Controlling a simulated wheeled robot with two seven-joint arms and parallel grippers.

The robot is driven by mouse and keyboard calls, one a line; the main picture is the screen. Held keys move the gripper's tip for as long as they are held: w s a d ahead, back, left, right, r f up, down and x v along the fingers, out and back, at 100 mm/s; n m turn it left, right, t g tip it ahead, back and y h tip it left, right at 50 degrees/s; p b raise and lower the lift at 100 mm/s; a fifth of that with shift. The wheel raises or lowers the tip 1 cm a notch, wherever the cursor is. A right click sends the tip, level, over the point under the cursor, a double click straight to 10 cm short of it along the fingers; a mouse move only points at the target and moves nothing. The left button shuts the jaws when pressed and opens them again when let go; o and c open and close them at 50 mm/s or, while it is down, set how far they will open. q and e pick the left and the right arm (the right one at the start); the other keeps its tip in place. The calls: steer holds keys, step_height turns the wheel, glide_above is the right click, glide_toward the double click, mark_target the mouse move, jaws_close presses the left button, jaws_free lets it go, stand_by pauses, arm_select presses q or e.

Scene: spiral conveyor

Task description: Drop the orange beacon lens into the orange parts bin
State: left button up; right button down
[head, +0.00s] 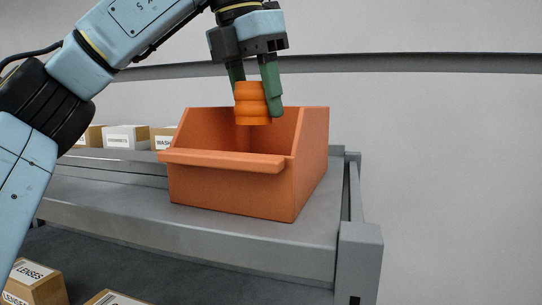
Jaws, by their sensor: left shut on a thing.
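The orange beacon lens (251,104) is a small ribbed orange piece. My left gripper (257,95) comes in from the upper left and is shut on it with green fingers, pointing down. The orange parts bin (226,162) stands on a grey shelf, its open top and low front lip facing me. My right gripper does not show.
The grey shelf (215,235) holds the bin near its right end, by a grey post (359,262). Small labelled boxes (126,137) stand behind the bin on the left. Boxes marked LENSES (38,283) sit on a lower dark surface. A plain wall is behind.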

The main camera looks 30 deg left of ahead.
arm_select(q)
steer(key=o, duration=1.2)
steer(key=shift+c, duration=0.2)
steer(key=shift+r, duration=0.1)
steer(key=v, duration=1)
steer(key=shift+s+r, duration=0.1)
steer(key=shift+r, duration=0.8)
steer(key=shift+s+r, duration=0.35)
steer(key=shift+r, duration=0.3)
steer(key=shift+a, duration=0.1)
